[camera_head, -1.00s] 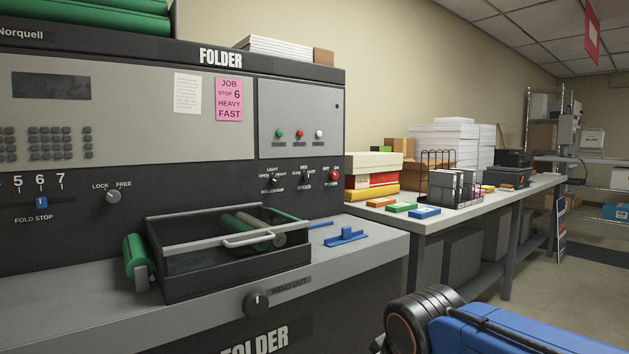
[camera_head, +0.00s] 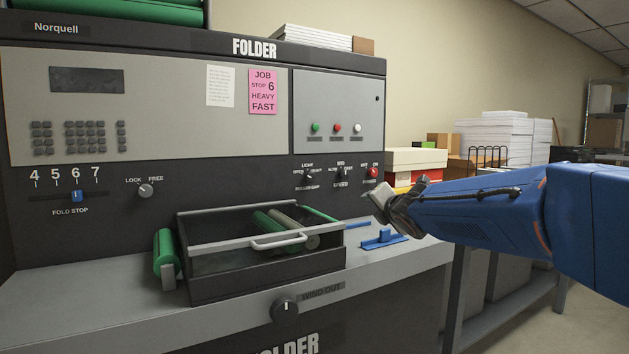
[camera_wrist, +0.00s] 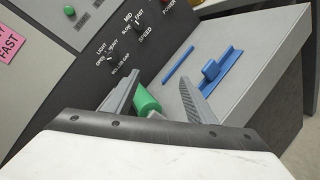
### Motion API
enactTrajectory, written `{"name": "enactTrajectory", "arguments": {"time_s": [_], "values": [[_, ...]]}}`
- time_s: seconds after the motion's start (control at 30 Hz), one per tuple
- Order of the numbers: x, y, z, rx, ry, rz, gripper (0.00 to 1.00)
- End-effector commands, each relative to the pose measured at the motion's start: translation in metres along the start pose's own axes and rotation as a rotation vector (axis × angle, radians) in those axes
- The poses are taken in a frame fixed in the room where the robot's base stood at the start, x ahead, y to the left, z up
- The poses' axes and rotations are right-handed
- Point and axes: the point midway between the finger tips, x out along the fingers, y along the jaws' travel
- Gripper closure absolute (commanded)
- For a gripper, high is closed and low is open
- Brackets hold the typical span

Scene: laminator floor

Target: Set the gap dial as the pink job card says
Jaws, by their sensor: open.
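The pink job card (camera_head: 263,91) on the folder's panel reads JOB, STOP 6, HEAVY, FAST. The small dark roller gap dial (camera_head: 309,176) sits low on the dark panel, among the labels OPEN, LIGHT and HEAVY. It also shows in the wrist view (camera_wrist: 113,57), beyond my left finger; its pointer is too small to read surely. My gripper (camera_head: 376,206) is in front of the machine, right of and below the dial and apart from it. In the wrist view my gripper (camera_wrist: 160,81) is open, with nothing held between its fingers.
The speed dial (camera_head: 341,173) and red power knob (camera_head: 373,172) are right of the gap dial. Below are the open tray (camera_head: 262,272) with its handle and rollers, and a blue guide (camera_head: 384,239) on the ledge. The fold stop slider (camera_head: 77,197) stands near 6.

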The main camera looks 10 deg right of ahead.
Motion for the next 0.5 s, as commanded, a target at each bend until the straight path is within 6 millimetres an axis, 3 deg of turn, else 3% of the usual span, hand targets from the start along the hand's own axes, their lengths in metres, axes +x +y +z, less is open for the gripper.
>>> {"name": "enactTrajectory", "arguments": {"time_s": [0.03,0.2,0.33,0.5], "values": [[0.019,0.012,0.004,-0.112,0.003,0.044,0.49],[0.072,0.054,0.006,-0.534,-0.002,0.222,0.49],[0.101,0.077,0.0,-0.804,-0.019,0.343,0.49],[0.122,0.09,-0.008,-1.017,-0.04,0.444,0.49]]}}
